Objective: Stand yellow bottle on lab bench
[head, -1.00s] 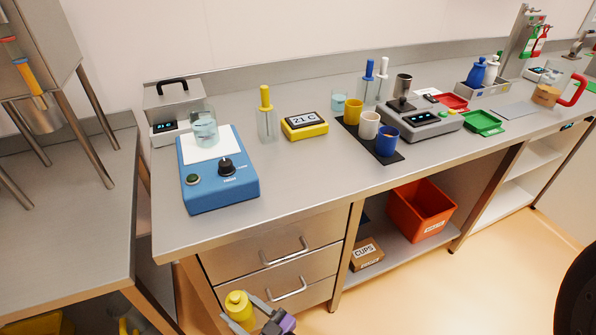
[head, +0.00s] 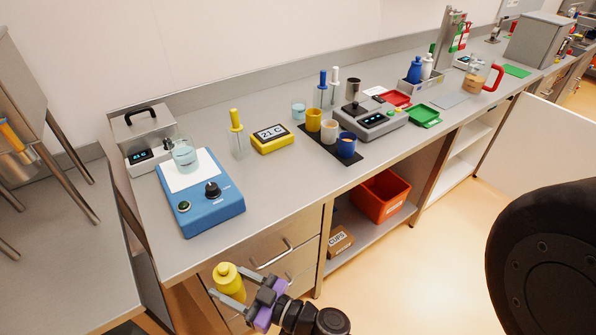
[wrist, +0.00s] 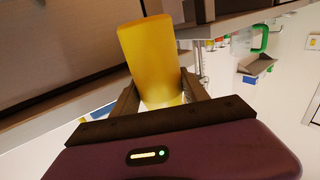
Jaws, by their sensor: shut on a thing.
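The yellow bottle (head: 229,282) is between the two fingers of my gripper (head: 243,290), which is shut on it. In the head view it shows a rounded cap on top and looks roughly upright, in front of the drawers and below the bench top. In the wrist view the yellow bottle (wrist: 152,60) is large between the dark fingers (wrist: 160,92). The lab bench (head: 275,195) has a grey metal top and runs from the left toward the far right, above and behind my gripper.
A blue stirrer (head: 215,211) with a beaker stands at the bench's left. A yellow timer (head: 272,139), a dark mat with cups (head: 347,147) and a scale (head: 372,125) stand farther right. The front strip of the bench top is clear. An orange bin (head: 380,197) sits below.

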